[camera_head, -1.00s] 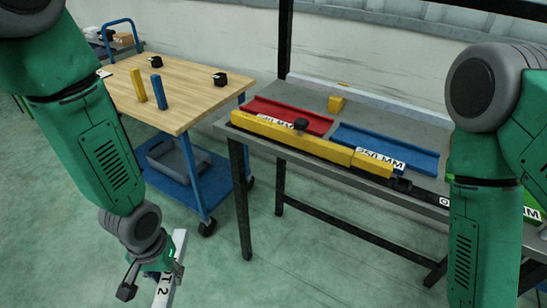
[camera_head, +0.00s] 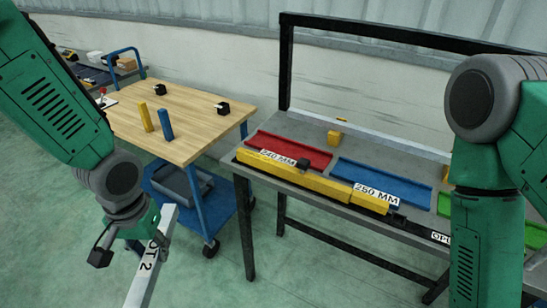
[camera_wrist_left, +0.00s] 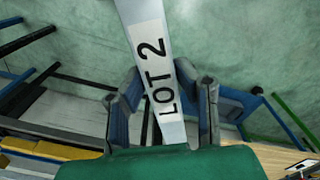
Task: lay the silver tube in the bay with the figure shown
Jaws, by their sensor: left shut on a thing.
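The silver tube (camera_head: 138,284) carries a white label reading LOT 2, also readable on the tube in the left wrist view (camera_wrist_left: 139,14). My left gripper (camera_head: 150,222) is shut on the tube and holds it tilted above the floor, left of the grey bench; its fingers (camera_wrist_left: 168,88) flank the tube at the label. On the bench lie a red bay (camera_head: 290,150) marked 240 MM, a blue bay (camera_head: 380,184) marked 250 MM and a green bay (camera_head: 446,204), mostly hidden behind my right arm. My right gripper is out of view.
A yellow bar (camera_head: 325,184) with a black block (camera_head: 303,164) on it runs along the bench's (camera_head: 351,146) front edge. A small yellow block (camera_head: 335,137) stands behind the bays. A wooden-topped cart (camera_head: 190,135) bears yellow and blue posts. Floor between cart and bench is clear.

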